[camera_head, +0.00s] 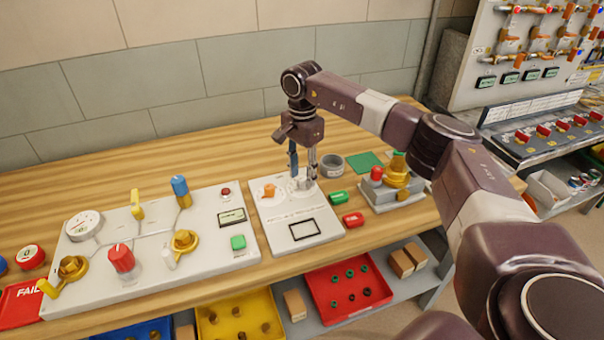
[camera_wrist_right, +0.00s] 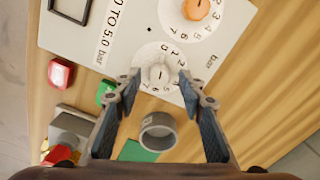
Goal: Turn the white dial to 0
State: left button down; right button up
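The white dial (camera_wrist_right: 158,74) sits on a white panel (camera_wrist_right: 105,45) with a ring of printed numbers around it. I cannot tell which number it points to. In the head view the panel (camera_head: 317,226) lies on the wooden bench and the white dial is mostly hidden by my gripper. My right gripper (camera_head: 302,178) is over the dial, pointing down. In the right wrist view my right gripper (camera_wrist_right: 158,84) is open, one finger on each side of the dial, with gaps visible. My left gripper is not in view.
An orange dial (camera_head: 269,191) is beside the white one. A grey ring (camera_head: 332,166), a green part (camera_head: 338,197) and a red part (camera_head: 353,219) lie right of the panel. A larger valve board (camera_head: 150,247) stands left. Bins sit below the bench.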

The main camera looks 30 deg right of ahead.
aim_at(302, 178)
notch_tip(302, 178, up, 12)
dwell(0.6)
jog(key=shift+f, duration=0.1)
dwell(0.4)
